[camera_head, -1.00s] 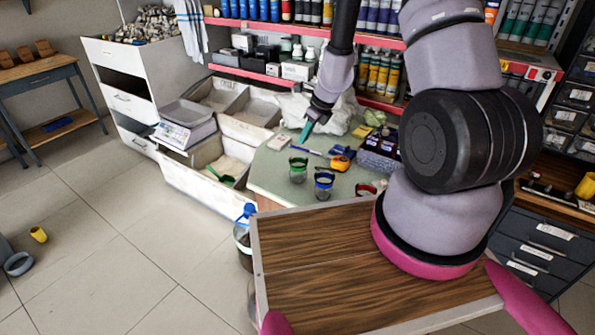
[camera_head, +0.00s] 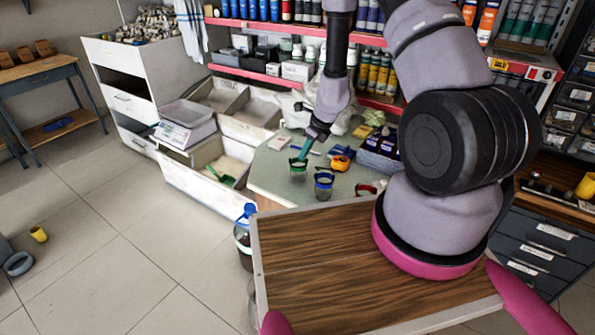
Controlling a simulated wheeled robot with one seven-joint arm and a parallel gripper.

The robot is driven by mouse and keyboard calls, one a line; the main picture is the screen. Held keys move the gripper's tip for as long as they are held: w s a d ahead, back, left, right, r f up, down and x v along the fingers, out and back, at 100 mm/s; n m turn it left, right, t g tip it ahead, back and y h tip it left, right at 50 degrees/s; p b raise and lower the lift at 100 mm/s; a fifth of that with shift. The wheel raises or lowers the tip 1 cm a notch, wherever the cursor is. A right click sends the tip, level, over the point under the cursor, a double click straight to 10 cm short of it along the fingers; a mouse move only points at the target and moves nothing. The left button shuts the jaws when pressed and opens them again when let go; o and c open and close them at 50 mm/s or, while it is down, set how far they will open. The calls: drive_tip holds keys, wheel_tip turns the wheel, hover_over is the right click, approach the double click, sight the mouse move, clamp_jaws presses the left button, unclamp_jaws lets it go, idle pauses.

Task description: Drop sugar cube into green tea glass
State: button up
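A small clear glass with a green rim (camera_head: 298,172) stands on the pale green counter top (camera_head: 272,178). A second glass with a blue rim (camera_head: 324,186) stands in front of it to the right. A third glass with a red rim (camera_head: 366,190) is partly hidden by my arm. My gripper (camera_head: 304,155) points down with its teal fingertips just above the green-rimmed glass, near its rim. I cannot tell whether the fingertips touch the rim or whether they are open or shut. No sugar cube can be made out.
An orange tape measure (camera_head: 341,163) lies right of the green-rimmed glass. A box of dark packets (camera_head: 380,160) stands farther right. White bins (camera_head: 208,180) are left of the counter, shelves of bottles behind. A brown wooden board (camera_head: 320,260) fills the front.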

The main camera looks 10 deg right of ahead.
drive_tip(key=o, duration=0.5)
drive_tip(key=shift+c, duration=0.2)
drive_tip(key=shift+r, duration=0.1)
drive_tip(key=v, duration=1)
drive_tip(key=shift+r, duration=0.3)
drive_tip(key=shift+s+d, duration=0.1)
drive_tip(key=shift+s, duration=0.05)
